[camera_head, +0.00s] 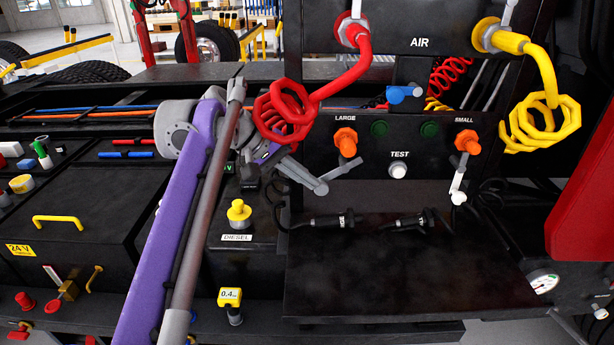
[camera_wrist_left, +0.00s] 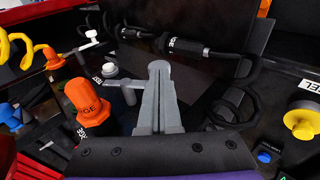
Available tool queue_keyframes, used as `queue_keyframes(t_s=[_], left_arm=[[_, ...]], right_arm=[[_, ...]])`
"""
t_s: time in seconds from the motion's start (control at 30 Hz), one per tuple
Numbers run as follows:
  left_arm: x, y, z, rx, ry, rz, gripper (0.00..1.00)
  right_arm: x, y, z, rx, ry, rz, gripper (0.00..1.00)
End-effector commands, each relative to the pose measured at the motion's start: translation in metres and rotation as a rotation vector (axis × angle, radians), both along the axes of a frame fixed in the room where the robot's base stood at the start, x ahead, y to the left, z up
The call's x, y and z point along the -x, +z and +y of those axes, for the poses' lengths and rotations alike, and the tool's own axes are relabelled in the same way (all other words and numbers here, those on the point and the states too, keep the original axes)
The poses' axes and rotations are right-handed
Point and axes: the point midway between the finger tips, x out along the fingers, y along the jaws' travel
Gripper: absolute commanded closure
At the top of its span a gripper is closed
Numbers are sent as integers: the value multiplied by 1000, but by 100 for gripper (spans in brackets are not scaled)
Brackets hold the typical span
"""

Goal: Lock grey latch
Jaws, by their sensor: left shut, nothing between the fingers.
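The grey latch (camera_head: 343,170) is a short lever beside the orange LARGE knob (camera_head: 346,141), slanting down and left from it. In the left wrist view the grey latch (camera_wrist_left: 122,83) reaches from the orange LARGE knob (camera_wrist_left: 88,103) toward my fingers. My left gripper (camera_head: 320,187) is at the latch's free end, its fingers shut with nothing between them. In the left wrist view my left gripper (camera_wrist_left: 158,68) shows its closed tips just beside the latch end; I cannot tell whether they touch. My right gripper is not in view.
The orange SMALL knob (camera_head: 467,142) has a white lever (camera_head: 457,185) hanging down. A white TEST button (camera_head: 398,171) sits between the knobs. A red coiled hose (camera_head: 285,112) hangs close above my gripper. Black cables (camera_head: 405,222) lie on the dark shelf (camera_head: 400,285) below.

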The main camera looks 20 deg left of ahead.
Motion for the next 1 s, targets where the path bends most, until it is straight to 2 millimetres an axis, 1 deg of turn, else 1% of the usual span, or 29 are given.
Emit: queue_keyframes(t_s=[0.03,0.33,0.5,0.73,1.0], left_arm=[[1,-9,2,43,4,-10,100],[-1,-32,-4,317,2,-89,100],[-2,-44,-10,472,-1,-133,100],[-5,-57,-20,671,-2,-191,100],[-8,-64,-31,846,-2,-242,100]], right_arm=[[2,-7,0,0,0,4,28],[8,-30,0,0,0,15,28],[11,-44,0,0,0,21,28],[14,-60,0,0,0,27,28],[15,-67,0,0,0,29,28]])
